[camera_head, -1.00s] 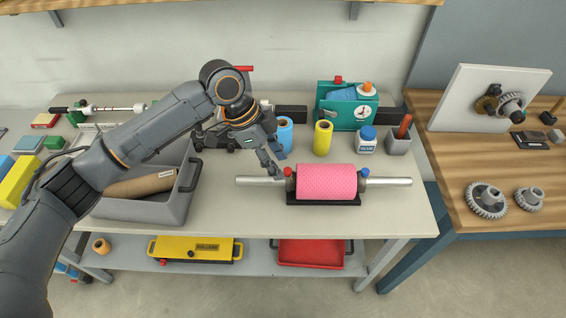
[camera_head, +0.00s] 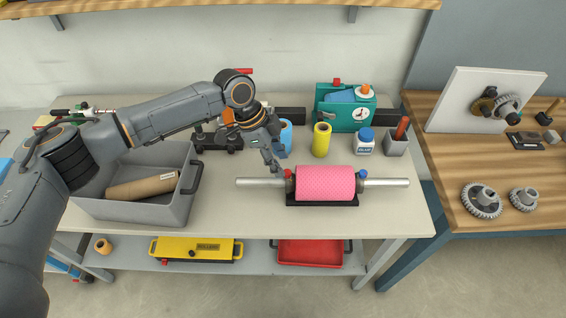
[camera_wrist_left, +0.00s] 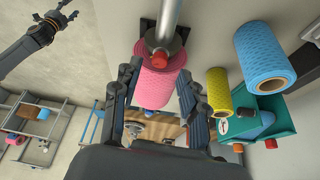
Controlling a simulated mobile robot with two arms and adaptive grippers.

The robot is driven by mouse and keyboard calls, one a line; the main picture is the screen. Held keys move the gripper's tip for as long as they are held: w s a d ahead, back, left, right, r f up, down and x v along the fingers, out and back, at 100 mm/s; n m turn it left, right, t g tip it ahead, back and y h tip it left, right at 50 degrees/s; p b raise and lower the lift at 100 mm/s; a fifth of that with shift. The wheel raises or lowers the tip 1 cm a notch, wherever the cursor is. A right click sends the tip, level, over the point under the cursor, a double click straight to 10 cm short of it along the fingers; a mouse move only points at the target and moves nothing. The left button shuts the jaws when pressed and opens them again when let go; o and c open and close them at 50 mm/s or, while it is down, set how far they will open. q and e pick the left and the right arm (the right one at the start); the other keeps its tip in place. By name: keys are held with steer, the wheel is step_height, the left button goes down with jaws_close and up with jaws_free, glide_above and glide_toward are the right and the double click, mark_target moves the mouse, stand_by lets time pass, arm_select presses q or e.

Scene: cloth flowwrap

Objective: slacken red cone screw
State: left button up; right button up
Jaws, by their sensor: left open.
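The red cone screw (camera_head: 288,173) sits at the left end of the pink roll (camera_head: 326,183), by the silver shaft (camera_head: 258,182). In the left wrist view the red screw (camera_wrist_left: 160,59) points toward the camera in front of the pink roll (camera_wrist_left: 153,90). My left gripper (camera_head: 275,165) is just left of and above the screw, open and empty. Its fingers (camera_wrist_left: 157,82) spread on both sides of the roll in the wrist view, and touch cannot be told. My right gripper (camera_wrist_left: 66,14) shows small at the wrist view's upper left, its jaws unclear.
A blue cone screw (camera_head: 363,174) sits at the roll's right end. Behind stand a blue roll (camera_head: 286,136), a yellow roll (camera_head: 321,140), a glue jar (camera_head: 365,141) and a teal box (camera_head: 357,113). A grey bin (camera_head: 150,208) with a brown tube is left. The front bench strip is clear.

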mark_target(287, 172)
arm_select(q)
steer(key=shift+x, duration=1.55)
steer(key=shift+c, duration=0.3)
jaws_close()
steer(key=shift+p, duration=0.35)
steer(key=shift+s+r+n+t+p, duration=0.15)
steer(key=shift+r+n+t+p, duration=0.15)
steer(key=shift+n+p, duration=0.45)
steer(key=n+t+p, duration=0.1)
steer(key=n+p, duration=0.1)
steer(key=p, duration=0.1)
steer(key=n+t+p, duration=0.1)
steer(key=n+p, duration=0.4)
steer(key=p, duration=0.1)
steer(key=shift+s+d+n+t+y+p, duration=0.15)
steer(key=shift+s+n+t+y+p, duration=0.15)
steer(key=shift+t+y+p, duration=0.1)
steer(key=shift+f+n+t+y+p, duration=0.2)
steer(key=shift+n+t+y+p, duration=0.2)
steer(key=shift+n+p, duration=1.05)
